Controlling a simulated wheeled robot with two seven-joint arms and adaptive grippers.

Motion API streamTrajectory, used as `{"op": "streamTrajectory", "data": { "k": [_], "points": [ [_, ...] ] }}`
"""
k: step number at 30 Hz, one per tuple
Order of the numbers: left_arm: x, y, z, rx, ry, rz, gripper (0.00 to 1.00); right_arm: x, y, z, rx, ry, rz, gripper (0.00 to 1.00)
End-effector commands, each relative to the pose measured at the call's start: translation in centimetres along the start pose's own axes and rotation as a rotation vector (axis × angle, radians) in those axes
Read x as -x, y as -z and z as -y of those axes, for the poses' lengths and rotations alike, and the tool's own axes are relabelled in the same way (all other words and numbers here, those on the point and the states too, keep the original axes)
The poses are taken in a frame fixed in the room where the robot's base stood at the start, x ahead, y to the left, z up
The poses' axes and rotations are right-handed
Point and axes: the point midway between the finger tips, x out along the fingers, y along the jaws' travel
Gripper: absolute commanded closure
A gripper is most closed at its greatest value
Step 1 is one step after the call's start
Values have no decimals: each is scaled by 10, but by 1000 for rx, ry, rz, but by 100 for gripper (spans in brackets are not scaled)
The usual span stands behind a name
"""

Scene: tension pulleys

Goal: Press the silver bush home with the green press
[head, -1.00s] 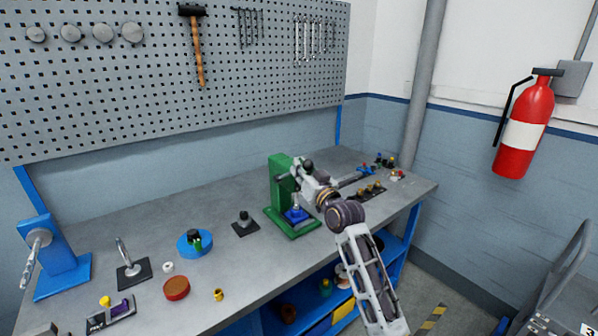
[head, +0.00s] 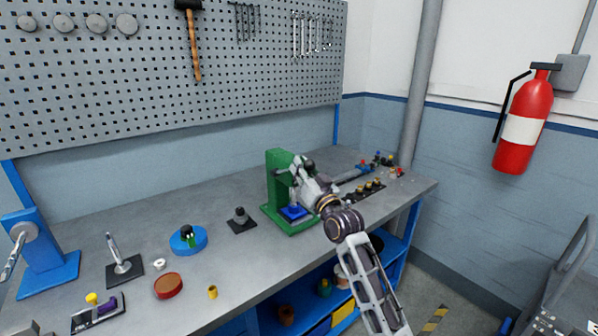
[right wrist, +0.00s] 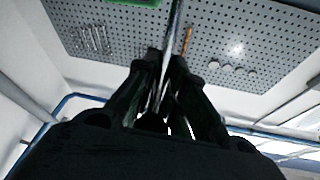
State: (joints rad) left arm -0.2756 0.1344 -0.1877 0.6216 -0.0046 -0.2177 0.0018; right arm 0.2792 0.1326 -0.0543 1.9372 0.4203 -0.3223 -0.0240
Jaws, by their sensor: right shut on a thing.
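The green press (head: 278,185) stands upright near the back right of the bench. A blue block (head: 294,212) sits on its base, under the ram. My right gripper (head: 303,178) is at the front upper part of the press. In the right wrist view its dark fingers (right wrist: 167,80) are closed around a thin metal rod (right wrist: 173,35), which looks like the press lever. I cannot make out the silver bush; the area under the ram is small and partly hidden by the gripper. My left gripper is not in view.
A black plate with a grey knob (head: 240,218), a blue round dish (head: 188,240), a red-brown disc (head: 168,286) and a yellow bush (head: 212,292) lie left of the press. A rack of small parts (head: 366,190) lies to its right. A pegboard (head: 170,80) hangs behind.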

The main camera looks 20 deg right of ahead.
Motion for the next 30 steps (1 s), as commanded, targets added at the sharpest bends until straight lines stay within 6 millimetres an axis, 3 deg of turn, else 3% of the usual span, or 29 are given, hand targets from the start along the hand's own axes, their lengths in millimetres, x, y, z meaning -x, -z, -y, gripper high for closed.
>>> {"op": "streamTrajectory", "data": {
  "k": [4, 13, 24, 30],
  "points": [
    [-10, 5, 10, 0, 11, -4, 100, 5, -8, -2, -7, 3, -20, 100],
    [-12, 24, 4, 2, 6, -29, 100, 8, -13, -3, -12, 5, -34, 100],
    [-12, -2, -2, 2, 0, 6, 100, 8, -14, -3, -11, 3, -31, 100],
    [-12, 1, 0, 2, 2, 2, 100, 8, -14, -4, -10, 3, -30, 100]
  ]
}}
